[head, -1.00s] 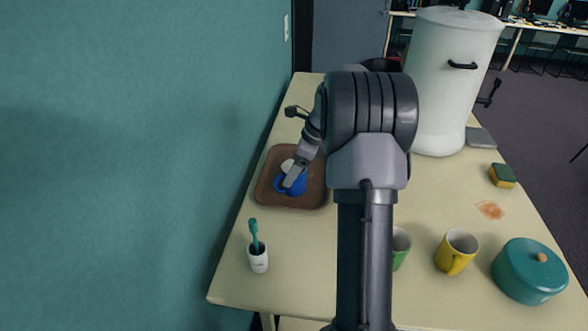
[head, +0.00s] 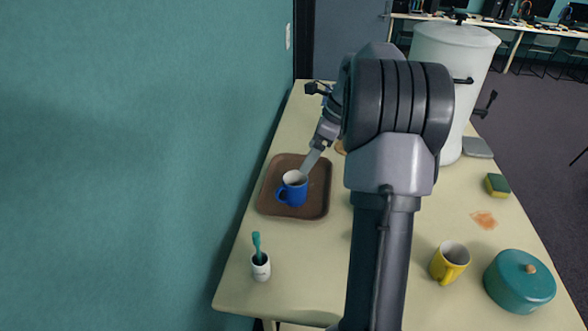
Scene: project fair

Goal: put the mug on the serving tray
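A blue mug (head: 292,192) with a white inside stands upright on the brown serving tray (head: 318,206), its handle toward the left. My gripper (head: 309,163) is just behind and above the mug's rim, at the upper right. It looks clear of the mug, though a small contact at the rim cannot be ruled out. Only one grey finger shows clearly, so its opening is not visible. A yellow mug (head: 449,263) stands on the table at the right, apart from the tray.
A white cup with a teal toothbrush (head: 260,265) stands at the table's front left. A teal pot (head: 519,281), a sponge (head: 497,185), an orange stain (head: 484,220) and a large white urn (head: 452,75) are on the right. My arm hides the table's middle.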

